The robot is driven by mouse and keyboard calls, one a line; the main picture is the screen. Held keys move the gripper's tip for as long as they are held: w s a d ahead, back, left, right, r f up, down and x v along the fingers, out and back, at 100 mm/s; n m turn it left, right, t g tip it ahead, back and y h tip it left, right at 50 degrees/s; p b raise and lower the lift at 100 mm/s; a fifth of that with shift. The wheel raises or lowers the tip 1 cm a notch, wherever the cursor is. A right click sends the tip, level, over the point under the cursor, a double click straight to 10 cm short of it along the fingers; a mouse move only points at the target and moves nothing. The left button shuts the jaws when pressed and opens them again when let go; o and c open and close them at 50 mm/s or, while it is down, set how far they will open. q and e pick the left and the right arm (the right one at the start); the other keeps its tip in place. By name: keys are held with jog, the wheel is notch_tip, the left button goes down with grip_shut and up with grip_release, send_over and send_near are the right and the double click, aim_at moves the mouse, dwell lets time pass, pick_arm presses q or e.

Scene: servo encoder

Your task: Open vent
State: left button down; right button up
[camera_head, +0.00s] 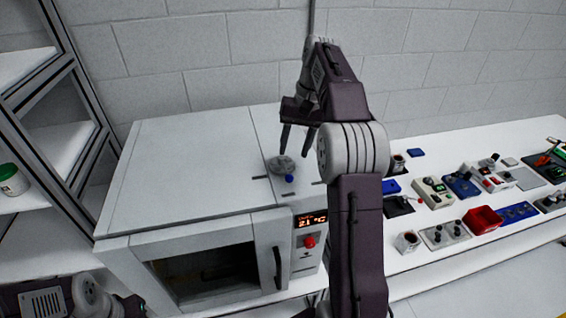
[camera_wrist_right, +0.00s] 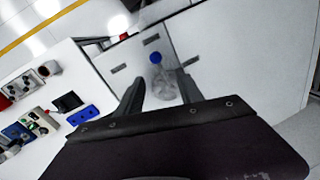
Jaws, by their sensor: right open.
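The vent (camera_head: 281,165) is a round grey disc on top of a white oven-like box, with a blue knob (camera_head: 289,178) at its edge. My right gripper (camera_head: 293,153) is open above the vent, its two dark fingers pointing down. In the right wrist view, the vent (camera_wrist_right: 164,88) shows between the open fingers and the blue knob (camera_wrist_right: 155,58) lies just beyond them. I cannot tell whether the fingers touch the disc. The left gripper is not visible; only part of my left arm shows at the lower left.
The box (camera_head: 170,160) has a dark window, a door handle (camera_head: 277,268), a red display (camera_head: 311,220) and a red button (camera_head: 309,241). Shelves (camera_head: 25,65) stand at left.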

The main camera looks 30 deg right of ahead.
aim_at(290, 176)
jog(key=s+f, duration=0.1)
jog(key=f, duration=0.1)
jog(key=s+a+f+b, duration=0.1)
jog(key=s, duration=0.1)
jog(key=shift+s+f, duration=0.2)
jog(key=shift+f, duration=0.15)
jog(key=w+f, duration=0.2)
jog(key=f, duration=0.1)
jog(key=w+f, duration=0.1)
jog(key=shift+w+a+f, duration=0.15)
jog(key=shift+a+f, duration=0.15)
jog(key=shift+f, duration=0.1)
jog(key=shift+s+r, duration=0.2)
jog(key=shift+s, duration=0.4)
jog(key=shift+s+r, duration=0.1)
jog(key=shift+s, duration=0.15)
jog(key=shift+c, duration=0.8)
jog(key=c, duration=0.5)
jog(key=shift+w, duration=0.2)
grip_shut()
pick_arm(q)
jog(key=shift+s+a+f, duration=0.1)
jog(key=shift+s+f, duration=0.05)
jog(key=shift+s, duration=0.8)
pick_arm(e)
jog(key=shift+a, duration=0.1)
